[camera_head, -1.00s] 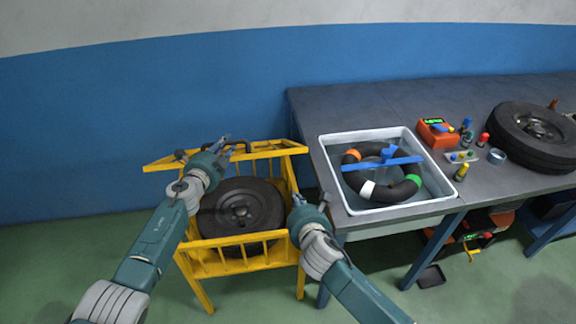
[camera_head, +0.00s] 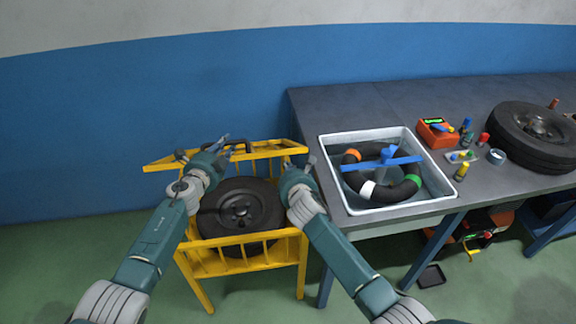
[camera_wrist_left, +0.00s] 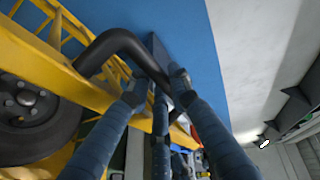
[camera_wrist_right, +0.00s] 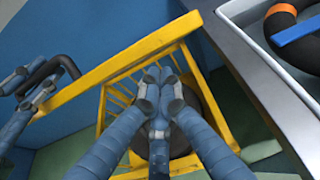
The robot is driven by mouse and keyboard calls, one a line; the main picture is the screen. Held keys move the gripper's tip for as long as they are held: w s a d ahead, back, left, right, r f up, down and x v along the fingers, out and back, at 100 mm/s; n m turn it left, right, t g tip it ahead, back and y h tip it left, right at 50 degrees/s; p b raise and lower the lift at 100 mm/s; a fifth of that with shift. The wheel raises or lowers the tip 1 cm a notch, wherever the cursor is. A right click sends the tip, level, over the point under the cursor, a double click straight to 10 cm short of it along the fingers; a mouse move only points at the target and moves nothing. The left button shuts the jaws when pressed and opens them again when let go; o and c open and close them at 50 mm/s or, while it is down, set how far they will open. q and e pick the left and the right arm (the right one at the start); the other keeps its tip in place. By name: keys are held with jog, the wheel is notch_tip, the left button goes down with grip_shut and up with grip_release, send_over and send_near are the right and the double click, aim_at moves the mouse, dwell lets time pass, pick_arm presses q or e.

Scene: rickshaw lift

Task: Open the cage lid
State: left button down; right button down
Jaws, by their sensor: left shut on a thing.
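The yellow cage (camera_head: 235,265) stands left of the workbench with a black tyre (camera_head: 240,208) inside, seen through its open-looking top. A yellow bar at its rear upper edge (camera_head: 280,152) carries a curved black handle (camera_wrist_left: 120,42). How far the lid is raised I cannot tell. My left gripper (camera_head: 215,147) is at this handle, and in the left wrist view its fingers (camera_wrist_left: 158,88) close around it. My right gripper (camera_head: 304,163) is above the cage's right side, holding nothing visible. In the right wrist view its fingertips (camera_wrist_right: 160,75) are near each other, above the tyre.
The workbench (camera_head: 300,105) stands right of the cage, its edge near my right gripper. On it are a white water basin (camera_head: 330,165) with a black tube, a red device (camera_head: 437,133), small bottles and another tyre (camera_head: 535,135). The blue wall is behind; green floor lies in front.

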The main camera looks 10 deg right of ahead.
pick_arm(q)
jog(key=shift+r, duration=0.1)
pick_arm(e)
jog(key=shift+w+r, duration=0.2)
jog(key=shift+r, duration=0.1)
